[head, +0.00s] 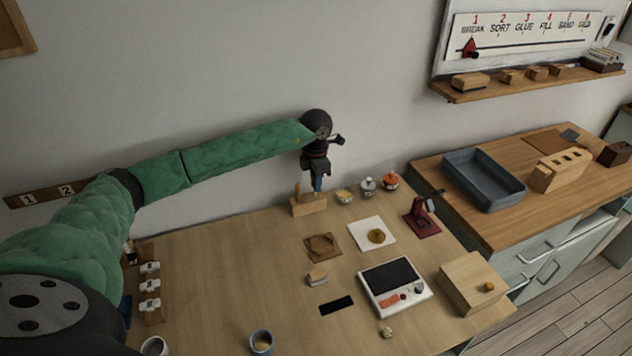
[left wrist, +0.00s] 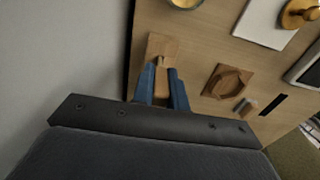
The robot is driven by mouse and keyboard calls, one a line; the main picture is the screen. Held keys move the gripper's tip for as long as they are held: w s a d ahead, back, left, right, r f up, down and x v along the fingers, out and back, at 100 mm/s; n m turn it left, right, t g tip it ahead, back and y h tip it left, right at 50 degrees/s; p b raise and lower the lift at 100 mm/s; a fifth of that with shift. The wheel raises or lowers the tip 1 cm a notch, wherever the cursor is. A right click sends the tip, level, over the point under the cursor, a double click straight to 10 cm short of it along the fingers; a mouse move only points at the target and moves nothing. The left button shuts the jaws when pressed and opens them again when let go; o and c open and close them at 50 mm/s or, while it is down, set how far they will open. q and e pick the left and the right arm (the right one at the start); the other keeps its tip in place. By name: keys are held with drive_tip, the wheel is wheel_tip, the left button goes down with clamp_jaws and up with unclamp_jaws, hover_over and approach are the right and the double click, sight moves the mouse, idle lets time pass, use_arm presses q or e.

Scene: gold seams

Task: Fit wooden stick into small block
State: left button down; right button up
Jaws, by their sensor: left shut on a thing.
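My left gripper (head: 318,186) hangs near the wall at the back of the table, fingers pointing down. In the left wrist view its blue fingers (left wrist: 162,88) are shut on a pale wooden stick (left wrist: 160,78). The small wooden block (head: 309,206) sits on the table just below the gripper; it also shows in the left wrist view (left wrist: 157,44), beyond the fingertips. The stick's far end overlaps the block there; I cannot tell whether it is inside or only above. A thin upright wooden piece (head: 297,190) shows at the block's left end. My right gripper is not in view.
Several small jars (head: 368,187) stand right of the block. A brown wooden piece (head: 323,246), a white sheet (head: 365,227), a dark red stand (head: 420,222) and a white scale (head: 412,300) lie farther forward. The left middle of the table is clear.

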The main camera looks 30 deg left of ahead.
use_arm(q)
drive_tip(key=shift+f, duration=0.15)
idle(0.4)
drive_tip(key=c, duration=1.3)
unclamp_jaws()
drive_tip(key=shift+r+p, duration=0.45)
drive_tip(key=shift+r, duration=2.05)
drive_tip(key=shift+r, duration=0.1)
